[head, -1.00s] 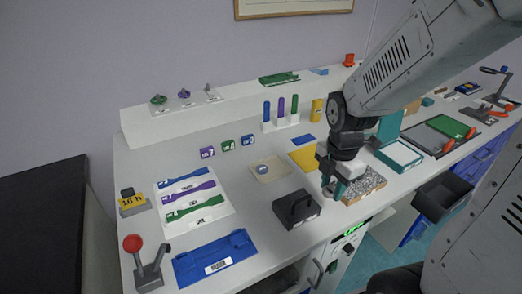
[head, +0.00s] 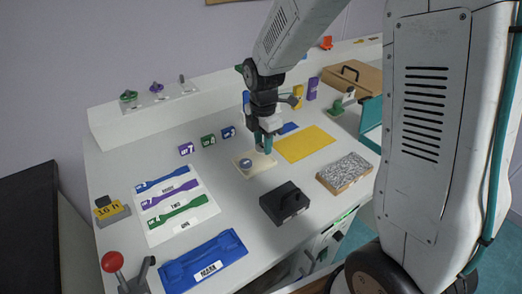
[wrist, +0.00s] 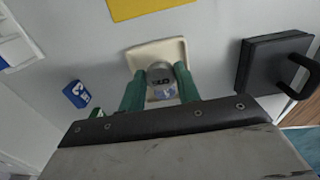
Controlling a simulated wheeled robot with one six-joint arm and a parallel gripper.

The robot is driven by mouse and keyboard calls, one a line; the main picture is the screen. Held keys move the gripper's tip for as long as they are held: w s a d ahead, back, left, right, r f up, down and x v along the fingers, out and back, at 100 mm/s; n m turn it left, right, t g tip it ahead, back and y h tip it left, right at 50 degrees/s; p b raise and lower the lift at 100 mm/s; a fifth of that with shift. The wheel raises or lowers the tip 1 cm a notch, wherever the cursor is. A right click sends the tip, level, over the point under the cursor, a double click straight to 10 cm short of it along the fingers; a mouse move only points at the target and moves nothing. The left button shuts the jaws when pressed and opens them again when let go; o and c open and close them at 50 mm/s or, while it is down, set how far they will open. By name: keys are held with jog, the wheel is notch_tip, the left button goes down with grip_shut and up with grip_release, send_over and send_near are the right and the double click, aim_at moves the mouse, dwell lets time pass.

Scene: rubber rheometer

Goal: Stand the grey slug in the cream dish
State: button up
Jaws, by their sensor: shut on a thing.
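My gripper (head: 264,146) has its two green fingers shut on the grey slug (wrist: 160,73), which shows between the fingertips (wrist: 159,82) in the wrist view. The slug looks like a short grey cylinder with dark marks on its end. The fingers are over the cream dish (head: 266,161), a shallow square one, which also shows in the wrist view (wrist: 172,50). A small blue-and-white round mark (head: 245,164) shows at the dish's left part. The slug is hidden by the fingers in the head view, and I cannot tell whether it touches the dish.
Small numbered blocks (head: 208,142) stand to the left. Bare bench surrounds the dish.

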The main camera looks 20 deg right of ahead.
aim_at(262, 145)
jog(key=shift+w+a+f, duration=0.1)
jog(key=shift+w, duration=0.1)
jog(key=shift+f, duration=1.7)
jog(key=shift+f, duration=0.15)
jog(key=o, duration=0.7)
